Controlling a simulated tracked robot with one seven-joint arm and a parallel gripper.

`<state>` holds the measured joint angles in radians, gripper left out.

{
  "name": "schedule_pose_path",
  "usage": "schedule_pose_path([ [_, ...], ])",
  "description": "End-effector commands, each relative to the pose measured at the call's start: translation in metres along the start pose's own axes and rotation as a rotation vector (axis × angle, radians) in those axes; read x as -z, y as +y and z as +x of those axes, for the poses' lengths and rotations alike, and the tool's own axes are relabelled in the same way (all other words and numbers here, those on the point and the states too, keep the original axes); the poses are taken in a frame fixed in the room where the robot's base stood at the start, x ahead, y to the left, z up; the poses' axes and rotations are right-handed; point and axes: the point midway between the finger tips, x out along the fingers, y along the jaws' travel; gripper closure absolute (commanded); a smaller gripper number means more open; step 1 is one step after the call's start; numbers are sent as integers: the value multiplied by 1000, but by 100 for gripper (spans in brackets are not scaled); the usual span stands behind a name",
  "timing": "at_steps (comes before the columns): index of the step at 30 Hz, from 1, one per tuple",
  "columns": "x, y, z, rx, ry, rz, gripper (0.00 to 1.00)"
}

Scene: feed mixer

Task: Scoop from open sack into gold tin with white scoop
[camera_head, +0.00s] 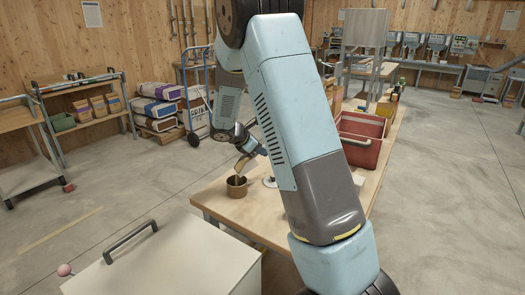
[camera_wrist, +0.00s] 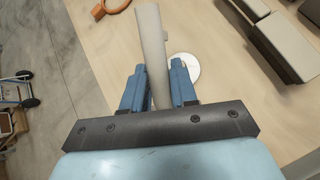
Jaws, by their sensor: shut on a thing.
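The gold tin (camera_head: 236,188) stands upright on the near end of the wooden table, and part of its round rim (camera_wrist: 116,4) shows at the top of the wrist view. My gripper (camera_wrist: 157,75) is shut on the pale handle of the white scoop (camera_wrist: 151,40), between two blue fingers. In the head view the scoop (camera_head: 246,163) is tilted down above the tin, its lower end close over the opening. A tan streak shows at that end; I cannot tell whether feed is falling. I cannot pick out the open sack.
A white round disc (camera_wrist: 184,67) lies on the table (camera_head: 222,208) right of the tin. A red bin (camera_head: 362,140) stands farther along. Stacked sacks (camera_head: 158,108) and a hand truck (camera_head: 196,75) are at the back left. A pale cabinet (camera_head: 165,262) is in front.

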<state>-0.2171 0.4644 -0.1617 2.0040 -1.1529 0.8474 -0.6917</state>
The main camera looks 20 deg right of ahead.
Motion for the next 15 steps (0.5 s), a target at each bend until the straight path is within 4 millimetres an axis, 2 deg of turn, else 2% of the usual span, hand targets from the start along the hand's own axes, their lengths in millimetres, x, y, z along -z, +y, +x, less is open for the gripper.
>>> schedule_pose_path([
  [15, 2, 2, -12, -5, -72, -16, 100],
])
